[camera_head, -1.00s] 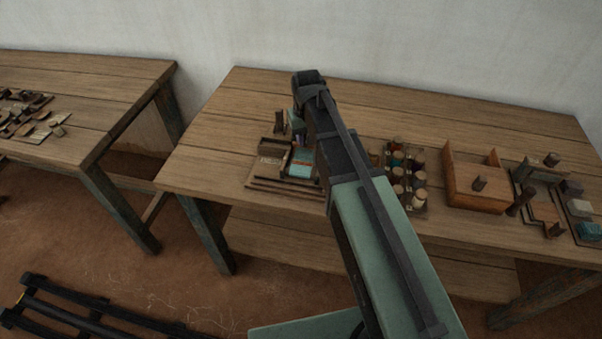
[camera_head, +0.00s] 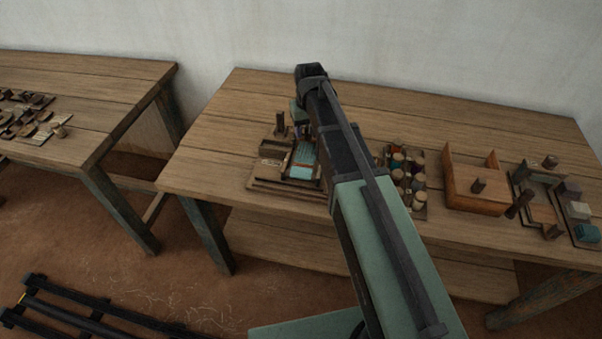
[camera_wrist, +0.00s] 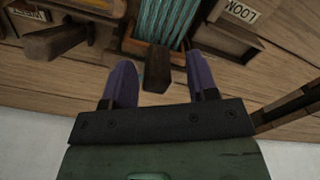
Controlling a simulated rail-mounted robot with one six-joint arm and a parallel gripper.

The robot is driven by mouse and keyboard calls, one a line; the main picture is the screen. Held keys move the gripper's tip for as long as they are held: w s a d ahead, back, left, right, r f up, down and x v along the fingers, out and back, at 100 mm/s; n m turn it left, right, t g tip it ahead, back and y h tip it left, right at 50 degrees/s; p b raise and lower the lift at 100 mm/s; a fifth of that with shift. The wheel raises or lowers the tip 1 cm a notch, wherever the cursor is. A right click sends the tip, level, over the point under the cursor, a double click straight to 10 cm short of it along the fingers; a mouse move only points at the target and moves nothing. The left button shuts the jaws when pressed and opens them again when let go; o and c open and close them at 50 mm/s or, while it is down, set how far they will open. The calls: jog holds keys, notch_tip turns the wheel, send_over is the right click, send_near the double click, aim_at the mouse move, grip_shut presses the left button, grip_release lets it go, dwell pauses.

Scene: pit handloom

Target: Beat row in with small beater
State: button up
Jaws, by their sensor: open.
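The small loom (camera_head: 262,180) stands at the left of the table, with teal warp threads (camera_head: 306,153) and a pale teal strip in its frame. In the wrist view, teal threads (camera_wrist: 165,18) run between wooden side pieces, and one block is labelled LOOM (camera_wrist: 240,12). A dark wooden handle (camera_wrist: 157,70), perhaps the small beater's, points from the threads towards my gripper (camera_wrist: 164,78). The two purple fingers are apart, one on each side of this handle, with gaps visible. I cannot tell how deep the handle sits between them. My arm hides part of the loom in the head view.
A rack of thread spools (camera_head: 417,182) stands right of my arm. Further right are an open wooden box (camera_head: 476,190) and a tray of blocks (camera_head: 580,212). A second table (camera_head: 80,85) at left holds small wooden pieces. A dark wooden peg (camera_wrist: 55,40) stands out beside the loom.

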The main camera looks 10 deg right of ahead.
notch_tip(320, 180, up, 6)
jog(key=p, duration=0.5)
jog(key=shift+f, duration=0.2)
jog(key=shift+s, duration=0.25)
jog(key=s+m, duration=0.1)
jog(key=s, duration=1.9)
jog(key=shift+d, duration=0.2)
jog(key=shift+a, duration=0.15)
dwell(0.4)
